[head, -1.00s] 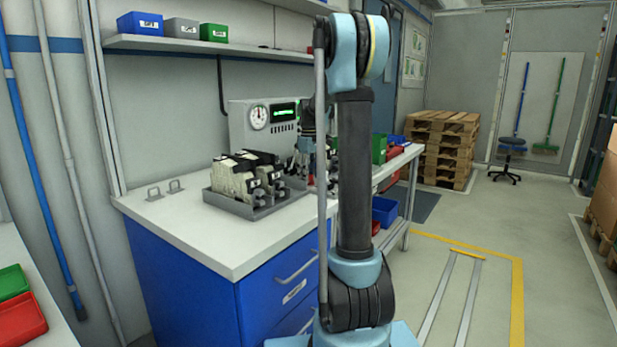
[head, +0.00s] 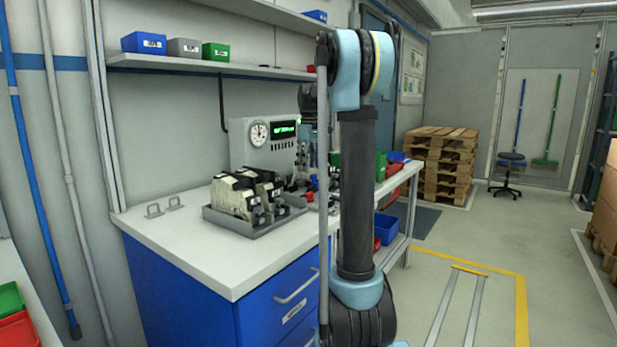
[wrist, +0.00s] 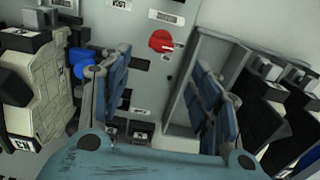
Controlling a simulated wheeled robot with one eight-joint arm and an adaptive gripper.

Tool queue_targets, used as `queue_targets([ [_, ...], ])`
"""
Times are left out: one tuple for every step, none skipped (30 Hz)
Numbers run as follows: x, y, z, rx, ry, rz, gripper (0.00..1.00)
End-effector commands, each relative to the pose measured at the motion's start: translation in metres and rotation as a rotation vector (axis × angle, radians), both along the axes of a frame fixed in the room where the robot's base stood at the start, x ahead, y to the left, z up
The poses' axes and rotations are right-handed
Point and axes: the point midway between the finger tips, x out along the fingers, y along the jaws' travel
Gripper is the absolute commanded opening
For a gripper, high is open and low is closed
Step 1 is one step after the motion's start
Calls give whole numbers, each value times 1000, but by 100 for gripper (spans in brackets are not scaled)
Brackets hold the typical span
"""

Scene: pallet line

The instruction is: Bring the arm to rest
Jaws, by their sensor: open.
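My arm stands upright in the middle of the head view, with its upper joint near the top. Its far end is mostly hidden behind my own arm links, above the workbench (head: 200,255). In the wrist view my gripper (wrist: 162,98) has its two blue-padded fingers wide apart, with nothing held between them. Beyond the fingers is a grey panel (wrist: 145,75) with a red knob (wrist: 160,41) and a blue knob (wrist: 83,65). Cream and black units show at the left (wrist: 38,90) and right of the fingers.
A grey tray (head: 238,229) of cream and black units sits on the bench, before a grey gauge box (head: 243,155). A shelf (head: 190,67) with small bins runs above.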

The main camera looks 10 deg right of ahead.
Motion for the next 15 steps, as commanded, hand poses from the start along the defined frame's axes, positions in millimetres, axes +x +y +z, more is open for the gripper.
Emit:
queue_targets([
  [0,0,4,0,0,0,57],
  [0,0,5,0,0,0,57],
  [0,0,7,0,0,0,57],
  [0,0,7,0,0,0,57],
  [0,0,8,0,0,0,57],
  [0,0,8,0,0,0,57],
  [0,0,8,0,0,0,57],
  [0,0,8,0,0,0,57],
  [0,0,8,0,0,0,57],
  [0,0,8,0,0,0,57],
  [0,0,8,0,0,0,57],
  [0,0,8,0,0,0,57],
  [0,0,8,0,0,0,57],
  [-1,0,8,0,0,-1,57],
  [-2,0,8,0,0,-3,57],
])
